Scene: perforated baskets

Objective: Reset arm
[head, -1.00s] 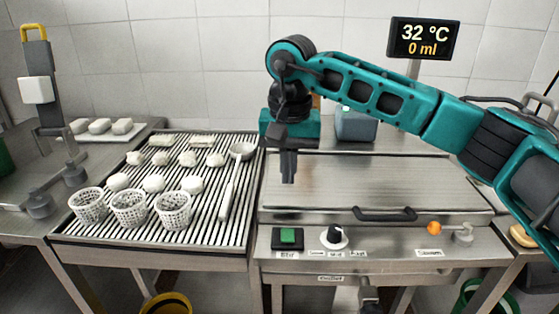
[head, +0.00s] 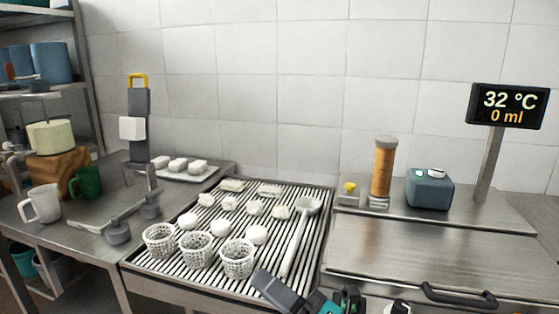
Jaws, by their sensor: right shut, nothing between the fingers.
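My right gripper (head: 265,282) shows at the bottom edge, dark grey with teal parts behind it. It is shut and empty, in front of the slatted draining rack's lower right part. Most of my right arm is out of view. My left gripper is not in view. Three white perforated baskets stand in a row along the rack's front: the left one (head: 159,241), the middle one (head: 196,249) and the right one (head: 238,260). Several white lumps (head: 256,234) lie on the rack (head: 322,225) behind them. A ladle (head: 301,235) lies along its right side.
The steel lid (head: 400,262) with a black handle (head: 458,296) is at right. Behind it stand an orange cylinder (head: 383,170), a blue-grey box (head: 430,190) and a display (head: 508,105) reading 32 °C, 0 ml. Mugs, a cheese-like block and a press stand at left.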

